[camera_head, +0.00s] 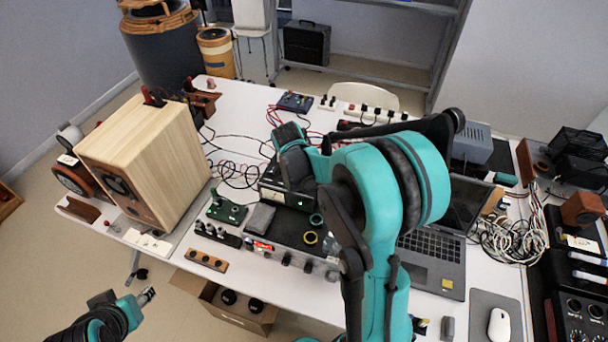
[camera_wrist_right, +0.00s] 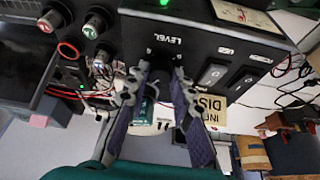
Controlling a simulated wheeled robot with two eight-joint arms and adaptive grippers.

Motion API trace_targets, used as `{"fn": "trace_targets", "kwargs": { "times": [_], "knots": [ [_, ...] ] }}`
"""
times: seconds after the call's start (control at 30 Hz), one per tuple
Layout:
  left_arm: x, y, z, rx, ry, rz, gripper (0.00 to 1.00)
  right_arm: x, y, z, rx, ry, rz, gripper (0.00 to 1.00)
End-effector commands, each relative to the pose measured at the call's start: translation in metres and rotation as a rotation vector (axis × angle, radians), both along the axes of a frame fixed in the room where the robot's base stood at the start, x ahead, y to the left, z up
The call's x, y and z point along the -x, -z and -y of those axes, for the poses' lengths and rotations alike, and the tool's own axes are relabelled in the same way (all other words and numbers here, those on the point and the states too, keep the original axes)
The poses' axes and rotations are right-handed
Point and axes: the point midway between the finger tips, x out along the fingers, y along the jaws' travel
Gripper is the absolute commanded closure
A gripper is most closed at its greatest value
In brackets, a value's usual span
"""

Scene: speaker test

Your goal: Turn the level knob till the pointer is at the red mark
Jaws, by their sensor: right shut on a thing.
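The black box (camera_wrist_right: 205,50) has an upside-down LEVEL label in the right wrist view, and a green light glows on it. My right gripper (camera_wrist_right: 164,76) is at the panel by this label, shut on the level knob between its fingertips. The knob is mostly hidden by the fingers, and I cannot make out its pointer or a red mark. In the head view the box (camera_head: 272,194) is partly covered by my right arm, and the gripper's tips are hidden. My left gripper (camera_head: 147,296) is at the lower left, away from the table; its opening is unclear.
Rocker switches (camera_wrist_right: 213,74) and a meter (camera_wrist_right: 245,14) are beside the label. Knobs with coloured rings (camera_wrist_right: 95,24) stand on the left. A wooden speaker (camera_head: 150,160), a laptop (camera_head: 432,258) and loose cables crowd the table (camera_head: 242,88).

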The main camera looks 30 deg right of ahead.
Motion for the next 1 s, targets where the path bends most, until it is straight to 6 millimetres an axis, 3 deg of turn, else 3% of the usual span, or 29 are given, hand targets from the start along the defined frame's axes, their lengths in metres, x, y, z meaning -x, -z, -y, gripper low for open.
{"fn": "trace_targets", "kwargs": {
  "times": [0.5,1.0],
  "knots": [
    [0.0,0.0046,0.0,0.0,0.0,0.0,0.54,-0.0018,0.0008,-0.0015,-0.002,0.373,-0.001,1.0],
    [0.0,0.0052,0.0,0.0,0.0,0.0,0.54,-0.0018,0.0006,-0.0018,-0.004,0.464,-0.001,1.0]
  ]
}}
